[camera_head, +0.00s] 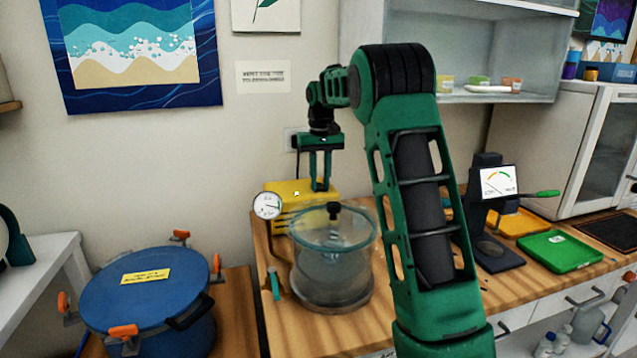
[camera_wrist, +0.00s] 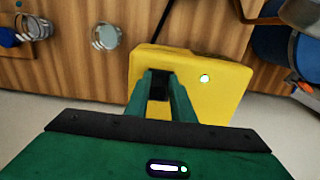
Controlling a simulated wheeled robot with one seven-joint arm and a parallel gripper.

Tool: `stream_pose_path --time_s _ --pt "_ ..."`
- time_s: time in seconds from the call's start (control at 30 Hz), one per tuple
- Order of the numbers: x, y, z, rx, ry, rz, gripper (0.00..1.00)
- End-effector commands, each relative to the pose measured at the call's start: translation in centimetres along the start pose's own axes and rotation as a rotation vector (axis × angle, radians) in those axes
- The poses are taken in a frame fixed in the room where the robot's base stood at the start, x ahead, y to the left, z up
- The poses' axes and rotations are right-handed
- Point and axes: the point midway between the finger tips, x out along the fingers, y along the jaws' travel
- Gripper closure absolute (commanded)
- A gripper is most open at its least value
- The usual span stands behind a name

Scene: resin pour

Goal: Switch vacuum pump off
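The yellow vacuum pump (camera_head: 290,208) stands on the wooden bench against the wall, behind the glass chamber. The wrist view shows its yellow top (camera_wrist: 222,98) from above, with a small pale, greenish lit spot (camera_wrist: 204,78) on it. My gripper (camera_head: 320,188) points down at the pump's top; whether the tips touch it is unclear. A gap shows between the two green fingers, and nothing is clearly held. In the wrist view the fingertips (camera_wrist: 160,76) lie left of the lit spot, with a dark patch between them that I cannot identify.
The clear vacuum chamber (camera_head: 333,262) stands in front of the pump, with a round gauge (camera_head: 268,206) at its left. A blue lidded pot (camera_head: 150,298) stands at left. A scale (camera_head: 497,200) and green tray (camera_head: 558,251) are at right.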

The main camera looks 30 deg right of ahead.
Motion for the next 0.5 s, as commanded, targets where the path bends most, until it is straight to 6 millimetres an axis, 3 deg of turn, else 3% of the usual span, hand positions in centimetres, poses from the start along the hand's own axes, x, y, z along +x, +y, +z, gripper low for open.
stream_pose_path --time_s 0.5 --pt "-0.25 -0.09 -1.01 -0.003 -0.213 0.002 1.0"
